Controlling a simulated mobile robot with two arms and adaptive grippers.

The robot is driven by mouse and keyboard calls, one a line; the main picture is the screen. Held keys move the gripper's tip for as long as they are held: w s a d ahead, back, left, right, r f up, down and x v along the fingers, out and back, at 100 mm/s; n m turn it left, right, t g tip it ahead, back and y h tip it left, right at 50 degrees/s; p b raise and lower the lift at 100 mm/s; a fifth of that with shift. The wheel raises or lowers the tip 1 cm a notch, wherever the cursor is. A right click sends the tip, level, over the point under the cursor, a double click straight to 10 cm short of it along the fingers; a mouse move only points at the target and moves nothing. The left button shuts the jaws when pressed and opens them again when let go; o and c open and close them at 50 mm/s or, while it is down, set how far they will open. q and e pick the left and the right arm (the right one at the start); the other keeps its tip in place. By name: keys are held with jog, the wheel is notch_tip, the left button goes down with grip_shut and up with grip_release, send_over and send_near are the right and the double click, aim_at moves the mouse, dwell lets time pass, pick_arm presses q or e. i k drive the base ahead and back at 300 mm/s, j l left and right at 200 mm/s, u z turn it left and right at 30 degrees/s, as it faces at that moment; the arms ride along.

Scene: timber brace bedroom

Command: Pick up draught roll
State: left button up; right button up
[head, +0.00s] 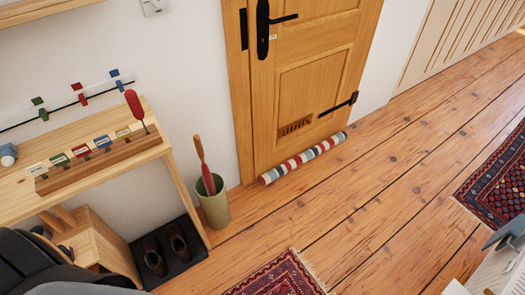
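The draught roll (303,158) is a long cylinder with red, cream and blue-grey stripes. It lies on the wooden floor along the foot of the wooden door (312,90), slanting from lower left to upper right. Nothing holds it, and its whole length shows. I see no gripper fingers in the head view, neither near the roll nor elsewhere.
A green bin (213,205) with a red, wooden-handled item stands left of the roll. A wooden shelf (150,146) and shoes on a black tray (158,280) are further left. Patterned rugs (285,278) lie in front and at right. Floor before the roll is clear.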

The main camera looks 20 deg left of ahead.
aim_at(268, 177)
jog(key=i+u, duration=0.1)
jog(key=u, duration=0.8)
jog(key=i+l+u, duration=0.4)
jog(key=l+u, duration=0.2)
jog(key=l, duration=0.15)
jog(key=i+l+u, duration=0.1)
jog(key=l+u, duration=0.55)
jog(key=l, duration=0.2)
jog(key=i, duration=0.05)
